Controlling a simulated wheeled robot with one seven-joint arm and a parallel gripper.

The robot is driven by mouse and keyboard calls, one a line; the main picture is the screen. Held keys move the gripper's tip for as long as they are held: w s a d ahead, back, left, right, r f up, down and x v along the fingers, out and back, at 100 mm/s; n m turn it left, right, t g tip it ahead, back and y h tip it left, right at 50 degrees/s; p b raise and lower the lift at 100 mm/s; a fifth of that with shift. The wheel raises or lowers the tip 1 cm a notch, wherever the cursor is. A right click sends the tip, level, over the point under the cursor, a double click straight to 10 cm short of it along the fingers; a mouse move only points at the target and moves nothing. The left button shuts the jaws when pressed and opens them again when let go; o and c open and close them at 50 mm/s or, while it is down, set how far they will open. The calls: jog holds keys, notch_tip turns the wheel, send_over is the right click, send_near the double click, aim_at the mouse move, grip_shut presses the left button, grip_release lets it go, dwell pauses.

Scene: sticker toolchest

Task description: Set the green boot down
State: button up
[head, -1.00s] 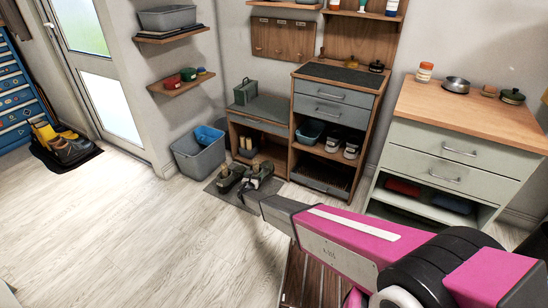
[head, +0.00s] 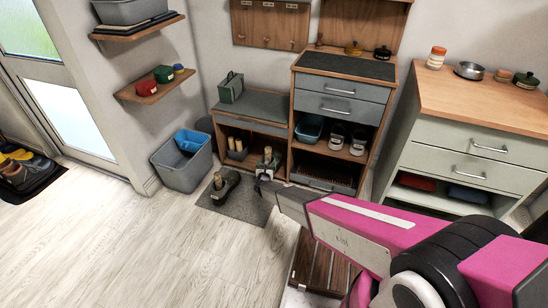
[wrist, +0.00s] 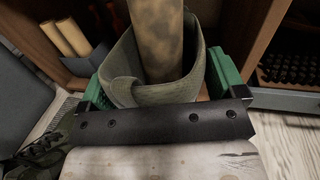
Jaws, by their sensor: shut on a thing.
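The green boot (wrist: 155,93) is upright between the green finger pads of my gripper (wrist: 163,84) in the wrist view. A tan, mottled roll stands in its open shaft. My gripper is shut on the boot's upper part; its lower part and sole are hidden. In the head view my gripper (head: 264,174) is at the right side of the grey mat, with the held boot (head: 270,160) partly hidden by it. I cannot tell whether the sole touches the mat. A similar dark boot (head: 224,186) with a tan insert stands on the mat to the left.
The grey mat (head: 248,208) lies before a low bench (head: 254,122) and a wooden cabinet (head: 292,142) with shoes on its shelf. A grey bin (head: 180,172) with a blue tub stands left. A slatted wooden piece (head: 318,262) is near my arm.

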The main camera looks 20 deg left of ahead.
aim_at(275, 154)
jog(key=w, duration=1)
jog(key=w+d, duration=0.1)
jog(key=w, duration=0.3)
jog(key=shift+w, duration=0.4)
jog(key=shift+s+a+f, duration=0.1)
jog(key=shift+f, duration=2.9)
jog(key=shift+w+f, duration=0.2)
jog(key=shift+f, duration=0.25)
jog(key=o, duration=1.3)
jog(key=shift+f, duration=0.1)
